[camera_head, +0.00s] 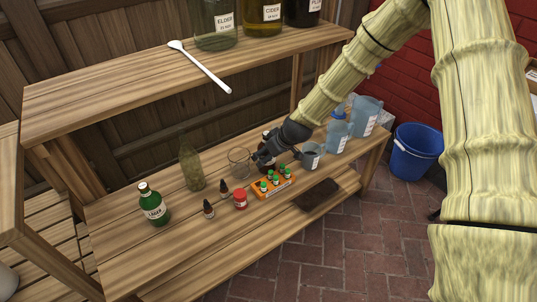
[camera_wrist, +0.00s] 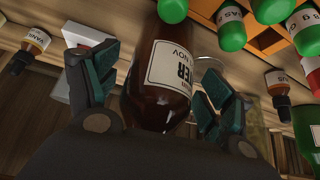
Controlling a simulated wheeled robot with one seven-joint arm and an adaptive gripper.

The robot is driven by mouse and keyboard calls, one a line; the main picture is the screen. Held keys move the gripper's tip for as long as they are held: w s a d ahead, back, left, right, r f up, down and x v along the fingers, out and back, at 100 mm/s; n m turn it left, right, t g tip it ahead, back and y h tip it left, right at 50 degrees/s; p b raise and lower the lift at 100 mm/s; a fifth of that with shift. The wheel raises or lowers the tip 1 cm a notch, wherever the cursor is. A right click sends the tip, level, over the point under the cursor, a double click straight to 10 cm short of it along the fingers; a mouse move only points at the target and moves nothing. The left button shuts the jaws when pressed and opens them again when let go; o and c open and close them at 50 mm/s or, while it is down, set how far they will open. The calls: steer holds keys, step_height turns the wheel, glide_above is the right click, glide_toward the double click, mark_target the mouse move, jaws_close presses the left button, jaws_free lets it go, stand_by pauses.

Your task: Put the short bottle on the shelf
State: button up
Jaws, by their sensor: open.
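A short brown bottle (camera_wrist: 163,100) with a white label stands between my gripper's fingers (camera_wrist: 160,72) in the wrist view. The fingers are open on either side of it, and I see no clear grip. In the head view my gripper (camera_head: 264,156) is over the bench top and mostly hides this bottle. Another short bottle, green with a LAGER label (camera_head: 153,204), stands upright at the bench's left. A taller olive bottle (camera_head: 190,165) stands behind it. The upper shelf (camera_head: 125,88) holds a white spoon and large jars.
An orange crate (camera_head: 273,187) of small green-capped bottles, a red-lidded jar (camera_head: 240,199), small droppers (camera_head: 208,209) and a clear glass (camera_head: 239,160) stand close to my gripper. Blue-grey jugs (camera_head: 338,132) are to the right. The shelf's left part is clear. A blue bucket (camera_head: 416,150) is on the floor.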

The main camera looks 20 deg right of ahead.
steer(key=p+v, duration=0.2)
steer(key=v, duration=1)
